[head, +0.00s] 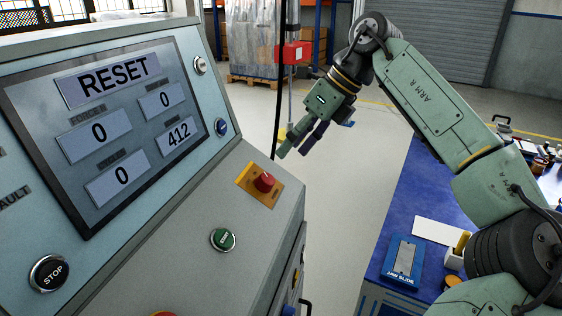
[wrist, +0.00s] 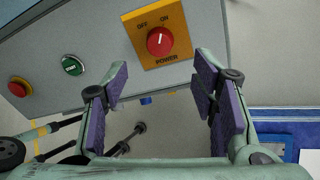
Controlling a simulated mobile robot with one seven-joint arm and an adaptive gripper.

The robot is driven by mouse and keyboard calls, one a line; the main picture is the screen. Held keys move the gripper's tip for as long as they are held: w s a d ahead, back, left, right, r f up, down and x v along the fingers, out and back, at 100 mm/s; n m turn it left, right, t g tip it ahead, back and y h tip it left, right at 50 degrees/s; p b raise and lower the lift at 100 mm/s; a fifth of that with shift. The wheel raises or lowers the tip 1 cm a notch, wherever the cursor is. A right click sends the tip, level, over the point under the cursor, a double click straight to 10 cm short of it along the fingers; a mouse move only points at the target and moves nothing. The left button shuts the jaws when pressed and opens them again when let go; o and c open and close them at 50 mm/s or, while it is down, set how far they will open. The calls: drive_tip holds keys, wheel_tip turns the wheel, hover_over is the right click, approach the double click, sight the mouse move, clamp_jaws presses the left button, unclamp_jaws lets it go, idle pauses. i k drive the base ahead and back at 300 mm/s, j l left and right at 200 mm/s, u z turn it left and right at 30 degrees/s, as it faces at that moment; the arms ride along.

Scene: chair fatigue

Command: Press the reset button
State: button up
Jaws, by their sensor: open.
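The control console (head: 265,215) stands at the left, with a screen (head: 120,125) that reads RESET. A small blue button (head: 221,127) and a pale button (head: 200,65) sit at the screen's right edge; I cannot read either label. My gripper (head: 291,152) is open and empty, in the air to the right of the console in the head view. In the wrist view its purple-padded fingers (wrist: 163,85) are spread below the red power knob (wrist: 159,42), touching nothing. The blue button does not show clearly in the wrist view.
A green button (head: 222,239), the red power knob (head: 264,182) and a black STOP button (head: 50,273) are on the console. A blue bench (head: 405,220) with small items stands at the right. Open floor lies between console and bench.

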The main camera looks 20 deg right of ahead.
sight(222, 125)
drive_tip(key=k+l, duration=0.1)
drive_tip(key=l, duration=0.25)
drive_tip(key=k+l, duration=0.15)
drive_tip(key=l, duration=0.15)
drive_tip(key=k+l, duration=0.1)
drive_tip(key=l, duration=0.25)
drive_tip(key=k+l, duration=0.15)
drive_tip(key=l, duration=0.15)
